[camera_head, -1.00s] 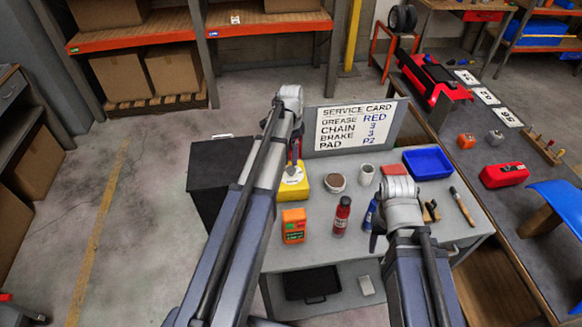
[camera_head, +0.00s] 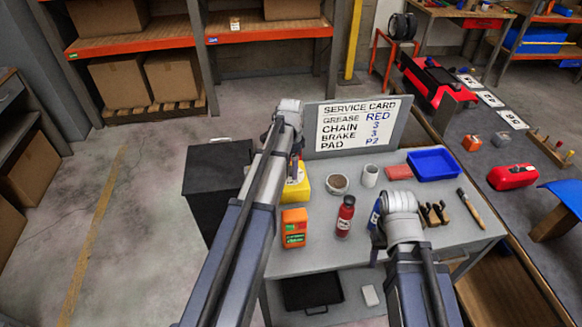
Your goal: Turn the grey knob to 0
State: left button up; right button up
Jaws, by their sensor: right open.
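A small grey knob-like thing (camera_head: 501,139) stands on the dark bench at the right, beside a similar orange one (camera_head: 472,142). Its setting is too small to read. My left gripper (camera_head: 295,168) is over the yellow box (camera_head: 297,189) at the back left of the grey table, largely hidden by its own wrist; its jaws cannot be made out. My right gripper (camera_head: 377,232) is open at the table's middle, beside a blue bottle (camera_head: 375,214) and mostly covered by its wrist. Both grippers are well away from the grey thing.
The grey table (camera_head: 390,259) bears an orange box (camera_head: 294,228), a red bottle (camera_head: 345,216), a white cup (camera_head: 370,176), a blue tray (camera_head: 433,165) and a brush (camera_head: 471,208). A service card board (camera_head: 357,126) stands at its back. A red case (camera_head: 512,177) lies on the right bench.

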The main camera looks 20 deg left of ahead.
pick_arm(q)
grip_shut()
dwell(0.4)
jog(key=n, duration=0.7)
jog(key=shift+n, duration=0.3)
jog(key=n, duration=0.4)
jog(key=shift+n, duration=2.2)
